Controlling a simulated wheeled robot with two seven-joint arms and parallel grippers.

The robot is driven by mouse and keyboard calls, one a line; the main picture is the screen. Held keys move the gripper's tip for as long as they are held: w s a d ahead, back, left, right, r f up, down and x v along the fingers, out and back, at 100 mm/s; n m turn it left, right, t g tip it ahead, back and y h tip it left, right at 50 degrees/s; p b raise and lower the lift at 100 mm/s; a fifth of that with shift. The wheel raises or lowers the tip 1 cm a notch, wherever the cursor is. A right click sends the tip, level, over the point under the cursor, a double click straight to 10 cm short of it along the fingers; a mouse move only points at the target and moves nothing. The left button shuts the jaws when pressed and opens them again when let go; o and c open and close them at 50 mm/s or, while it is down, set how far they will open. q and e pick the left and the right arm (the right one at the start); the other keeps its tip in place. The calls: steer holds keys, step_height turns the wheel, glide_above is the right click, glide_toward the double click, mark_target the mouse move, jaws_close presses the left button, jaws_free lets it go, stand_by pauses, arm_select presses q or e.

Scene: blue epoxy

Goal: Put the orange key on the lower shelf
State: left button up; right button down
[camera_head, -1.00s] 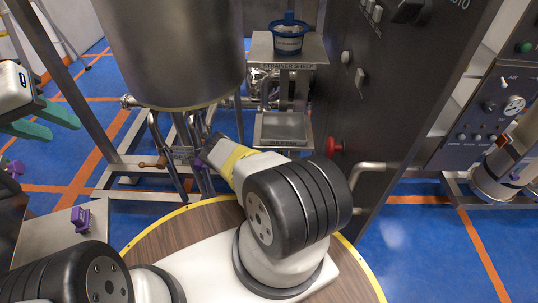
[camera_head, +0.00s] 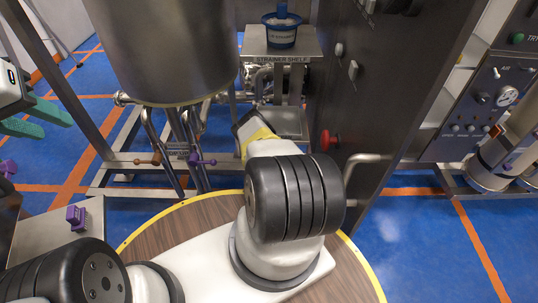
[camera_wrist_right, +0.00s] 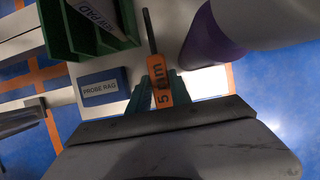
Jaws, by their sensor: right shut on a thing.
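In the right wrist view, my right gripper (camera_wrist_right: 160,95) is shut on the orange key (camera_wrist_right: 158,82), a thin dark key with an orange "5 mm" tag between its teal fingers. The strainer stand in the head view has an upper shelf (camera_head: 300,46) and a grey lower shelf (camera_head: 285,122). My arm in the middle reaches up to the lower shelf's left side. That arm's gripper and the key are hidden in the head view. My left gripper (camera_head: 35,118) is at the left edge, its teal fingers apart with nothing seen between them.
A blue strainer tub (camera_head: 282,30) stands on the upper shelf. A steel tank (camera_head: 165,45) hangs to the left, and a dark cabinet with a red knob (camera_head: 328,140) stands to the right. The right wrist view shows a green bin (camera_wrist_right: 85,30) and a "PROBE RAG" label (camera_wrist_right: 100,88).

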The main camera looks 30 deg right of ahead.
steer(key=shift+f, duration=0.65)
steer(key=c, duration=1.5)
jaws_free()
steer(key=shift+o, duration=0.2)
steer(key=shift+v, duration=3.75)
